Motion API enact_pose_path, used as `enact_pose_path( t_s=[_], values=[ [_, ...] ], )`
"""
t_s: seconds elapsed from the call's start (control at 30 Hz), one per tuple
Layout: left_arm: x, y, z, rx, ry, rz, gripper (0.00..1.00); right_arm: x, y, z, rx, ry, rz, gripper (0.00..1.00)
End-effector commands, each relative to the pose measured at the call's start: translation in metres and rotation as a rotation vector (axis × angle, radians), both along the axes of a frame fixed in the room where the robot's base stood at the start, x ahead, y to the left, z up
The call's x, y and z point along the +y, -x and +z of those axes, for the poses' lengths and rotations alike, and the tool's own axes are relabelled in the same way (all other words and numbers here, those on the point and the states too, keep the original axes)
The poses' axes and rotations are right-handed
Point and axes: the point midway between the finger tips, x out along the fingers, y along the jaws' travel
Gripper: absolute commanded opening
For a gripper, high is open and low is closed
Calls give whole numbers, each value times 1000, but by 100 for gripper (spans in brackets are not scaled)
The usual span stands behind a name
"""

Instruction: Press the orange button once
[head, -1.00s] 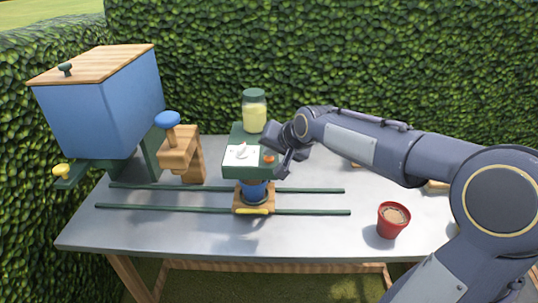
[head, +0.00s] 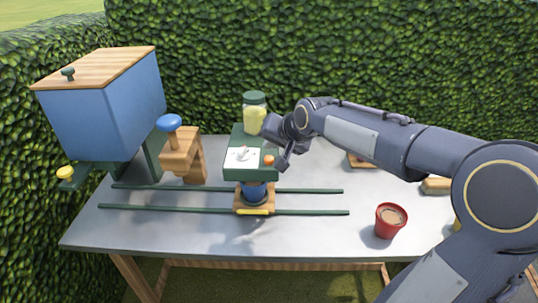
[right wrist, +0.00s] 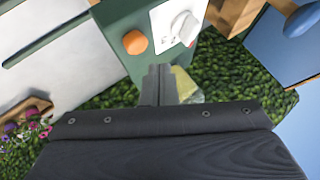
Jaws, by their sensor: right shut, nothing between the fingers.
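The orange button (head: 268,160) is on the front of the green machine (head: 236,174), right of a white panel with a dial (head: 242,158). In the right wrist view the orange button (right wrist: 135,42) is a round knob on the green face, beside the white dial panel (right wrist: 180,22). My right gripper (head: 284,164) is just right of the button in the head view. In the wrist view its shut fingers (right wrist: 158,72) point toward the green face, with a visible gap to the button. My left gripper is in neither view.
A blue pot (head: 255,192) sits under the machine on a wooden carriage (head: 240,206) over green rails. A glass jar (head: 254,115) stands behind. A blue hopper (head: 105,110) and a wooden post with blue knob (head: 183,155) are left. A red pot (head: 390,221) stands front right.

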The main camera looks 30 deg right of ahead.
Motion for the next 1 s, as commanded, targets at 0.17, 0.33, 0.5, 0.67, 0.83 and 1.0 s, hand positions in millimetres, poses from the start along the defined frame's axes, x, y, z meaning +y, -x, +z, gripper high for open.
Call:
enact_pose_path(
  t_s=[0.17,0.33,0.5,0.67,0.83,1.0],
  values=[
    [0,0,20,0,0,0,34,0,0,24,-1,0,0,0],
    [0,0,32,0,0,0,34,0,0,39,0,0,0,0],
    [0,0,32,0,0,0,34,0,0,40,0,0,0,0],
    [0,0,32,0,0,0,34,0,0,40,0,0,0,0],
    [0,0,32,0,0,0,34,0,0,40,0,0,0,0],
    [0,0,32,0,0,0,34,0,0,40,0,0,0,0]
  ],
)
